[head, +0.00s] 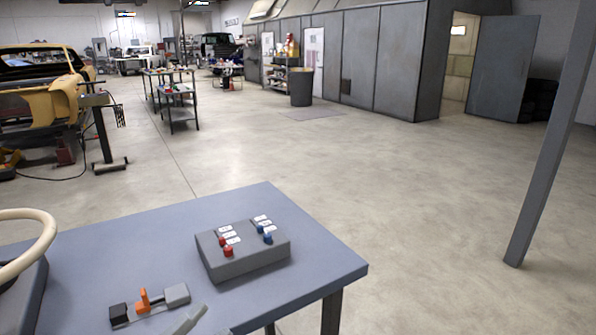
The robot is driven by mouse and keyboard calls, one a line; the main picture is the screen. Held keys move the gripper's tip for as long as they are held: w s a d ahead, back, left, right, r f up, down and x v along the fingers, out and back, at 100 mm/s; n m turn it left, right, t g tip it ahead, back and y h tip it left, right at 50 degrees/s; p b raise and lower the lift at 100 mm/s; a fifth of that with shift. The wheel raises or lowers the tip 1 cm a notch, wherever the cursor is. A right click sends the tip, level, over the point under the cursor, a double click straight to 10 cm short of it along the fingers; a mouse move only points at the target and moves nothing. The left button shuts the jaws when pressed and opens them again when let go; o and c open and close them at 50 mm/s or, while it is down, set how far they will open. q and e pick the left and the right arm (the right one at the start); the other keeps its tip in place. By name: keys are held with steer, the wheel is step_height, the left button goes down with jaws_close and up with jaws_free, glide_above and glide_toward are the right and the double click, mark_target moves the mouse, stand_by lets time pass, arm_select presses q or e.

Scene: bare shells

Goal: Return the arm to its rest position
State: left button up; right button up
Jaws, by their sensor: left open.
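The tip of my left gripper (200,320) just shows at the bottom edge of the head view, low over the front of the blue-grey table (120,245). It is open, and I see nothing between its fingers. Most of it and its arm are cut off by the frame. It is just right of and nearer than a small fixture (145,300) with an orange upright piece, a black block and a grey block. I cannot tell a gap between them exactly. My right gripper is not in view.
A grey box (243,262) with red and blue knobs and white labels stands on the table, right of the fixture. A cream ring-shaped wheel (45,240) on a dark base is at the left edge. A grey post (550,140) rises at right. The floor beyond is open.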

arm_select(q)
steer(key=s+a+f+n+g+y, duration=0.2)
steer(key=s+f+n+y, duration=0.2)
steer(key=f+n, duration=0.2)
steer(key=s+a+f+n+g+y, duration=0.1)
steer(key=s+f+n+y, duration=0.3)
steer(key=f, duration=0.6)
steer(key=s+a+f+n+g+y+p, duration=0.1)
steer(key=s+a+f+n+g+y, duration=0.1)
steer(key=f+n, duration=0.6)
steer(key=s+a+f+y, duration=0.1)
steer(key=s+y, duration=0.1)
steer(key=s, duration=0.1)
steer(key=shift+a+n+g, duration=0.25)
steer(key=shift+n+g, duration=0.05)
steer(key=shift+w, duration=0.1)
steer(key=shift+c, duration=0.8)
steer(key=shift+a, duration=0.1)
